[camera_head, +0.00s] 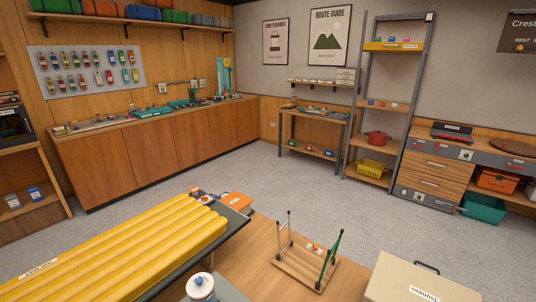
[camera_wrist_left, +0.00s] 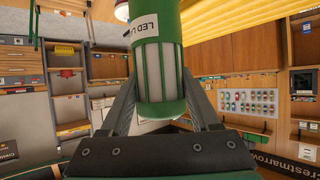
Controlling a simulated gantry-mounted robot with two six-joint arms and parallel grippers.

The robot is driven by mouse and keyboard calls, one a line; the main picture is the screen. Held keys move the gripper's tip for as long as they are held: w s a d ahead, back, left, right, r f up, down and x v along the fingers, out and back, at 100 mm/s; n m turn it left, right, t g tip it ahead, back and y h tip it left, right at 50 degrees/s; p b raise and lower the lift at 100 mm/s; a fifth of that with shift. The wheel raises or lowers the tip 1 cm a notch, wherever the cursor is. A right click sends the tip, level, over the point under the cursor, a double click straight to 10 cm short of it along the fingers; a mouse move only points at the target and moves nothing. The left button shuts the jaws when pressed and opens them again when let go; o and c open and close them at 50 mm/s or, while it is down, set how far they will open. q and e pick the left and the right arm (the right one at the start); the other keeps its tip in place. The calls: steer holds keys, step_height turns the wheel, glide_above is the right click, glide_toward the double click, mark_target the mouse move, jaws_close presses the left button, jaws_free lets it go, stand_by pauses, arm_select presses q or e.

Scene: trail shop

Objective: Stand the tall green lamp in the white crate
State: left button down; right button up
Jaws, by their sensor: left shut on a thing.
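In the left wrist view, my left gripper (camera_wrist_left: 160,85) is shut on the green lamp (camera_wrist_left: 153,68), with a dark finger on each side of it. The lamp is a green cylinder with pale panels between green bars and a white label that reads "LED L". Its upper end runs out of the picture. I cannot make out the white crate in either view. Neither gripper shows in the head view, and my right gripper shows in no view.
Near the bottom of the head view are a yellow ribbed pad (camera_head: 110,250), a small white canister (camera_head: 200,287), an upturned small wooden stool (camera_head: 300,275) and a beige case (camera_head: 415,285). Open grey floor (camera_head: 300,200) lies beyond. A wooden counter (camera_head: 150,155) and shelves line the walls.

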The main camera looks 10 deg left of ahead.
arm_select(q)
steer(key=s+d+f+m+h, duration=0.2)
steer(key=d, duration=1.1)
steer(key=s+d+f+m+h, duration=0.2)
steer(key=d+f+m+h, duration=0.1)
steer(key=d, duration=1)
steer(key=s+a+r+p, duration=0.1)
steer(key=s+r+p, duration=0.2)
steer(key=r+p, duration=1.4)
steer(key=s+a+r+n+y+p, duration=0.1)
steer(key=s+r+p, duration=0.1)
steer(key=r+p, duration=1.5)
steer(key=shift+s+r+n+t, duration=0.2)
steer(key=shift+s+n+t, duration=0.1)
steer(key=shift+s+t, duration=0.1)
